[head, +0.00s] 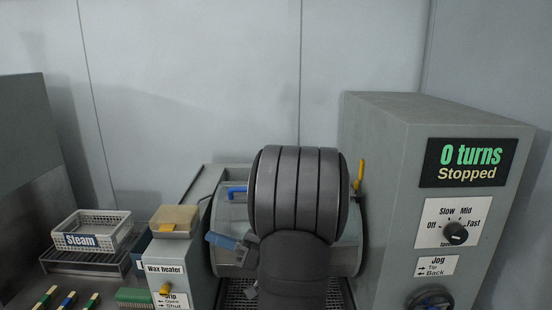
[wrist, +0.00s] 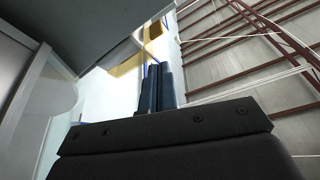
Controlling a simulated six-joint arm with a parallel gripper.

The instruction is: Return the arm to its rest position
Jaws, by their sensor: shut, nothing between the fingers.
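My gripper (wrist: 160,72) shows in the wrist view as two dark fingers side by side. They are shut with nothing between them. They point up toward a pale wall and a beamed ceiling, and no object touches them.
A grey control cabinet (head: 385,190) at right has a display (head: 470,163) reading "0 turns Stopped" and a speed knob (head: 455,234). At left are a white Steam basket (head: 97,226), a wax heater (head: 163,267), and several coloured-handled tools (head: 68,299). The wall above is clear.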

